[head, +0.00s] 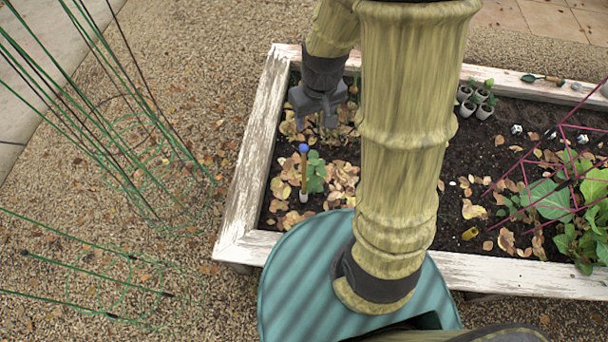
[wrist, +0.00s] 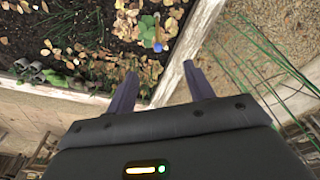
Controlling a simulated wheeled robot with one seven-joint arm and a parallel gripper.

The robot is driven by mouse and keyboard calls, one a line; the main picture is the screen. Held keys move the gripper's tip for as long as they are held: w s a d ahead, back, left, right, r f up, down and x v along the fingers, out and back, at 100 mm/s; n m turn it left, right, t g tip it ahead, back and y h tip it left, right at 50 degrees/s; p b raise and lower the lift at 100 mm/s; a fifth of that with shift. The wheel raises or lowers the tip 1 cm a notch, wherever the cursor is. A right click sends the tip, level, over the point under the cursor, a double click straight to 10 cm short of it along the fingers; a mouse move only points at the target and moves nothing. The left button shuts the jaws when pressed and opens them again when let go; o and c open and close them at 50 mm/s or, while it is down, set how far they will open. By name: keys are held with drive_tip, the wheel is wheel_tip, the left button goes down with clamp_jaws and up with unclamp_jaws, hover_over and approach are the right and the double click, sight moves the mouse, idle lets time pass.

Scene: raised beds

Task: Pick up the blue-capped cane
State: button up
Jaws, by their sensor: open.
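The blue-capped cane (head: 304,172) stands upright in the soil of the raised bed, close to its left end. It is a short brown stick with a round blue cap on top and a pale bottom end. In the wrist view its blue cap (wrist: 158,47) shows ahead of the space between my fingers. My gripper (head: 316,122) is open and empty above the bed, farther back than the cane and apart from it. Its two spread fingers also show in the wrist view (wrist: 159,72).
A green seedling (head: 316,172) stands right beside the cane, among dry leaves. The white wooden bed rim (head: 247,160) runs along the left. Small pots (head: 484,110) and a pink wire frame (head: 556,165) are to the right. Green wire cages (head: 125,130) stand on gravel outside.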

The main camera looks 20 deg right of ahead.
sight(304, 152)
drive_tip(key=w+f+n+g+b, duration=0.1)
drive_tip(key=w+f+n, duration=0.3)
drive_tip(key=w+f, duration=0.6)
wheel_tip(304, 152, down, 4)
drive_tip(key=shift+w+a+r+g+b, duration=0.2)
drive_tip(key=shift+a+g+b, duration=0.1)
drive_tip(key=shift+b, duration=0.15)
drive_tip(key=shift+f, duration=0.1)
wheel_tip(304, 152, down, 12)
drive_tip(key=shift+f+p, duration=0.1)
drive_tip(key=shift+p, duration=0.6)
drive_tip(key=shift+s+d+f+p, duration=0.1)
drive_tip(key=shift+f+p, duration=0.1)
drive_tip(key=shift+f, duration=0.65)
drive_tip(key=shift+d+f+p, duration=0.15)
drive_tip(key=shift+f+p, duration=0.1)
drive_tip(key=shift+f, duration=0.6)
drive_tip(key=shift+s+d+f+p, duration=0.1)
drive_tip(key=shift+f+p, duration=0.1)
drive_tip(key=shift+f, duration=0.65)
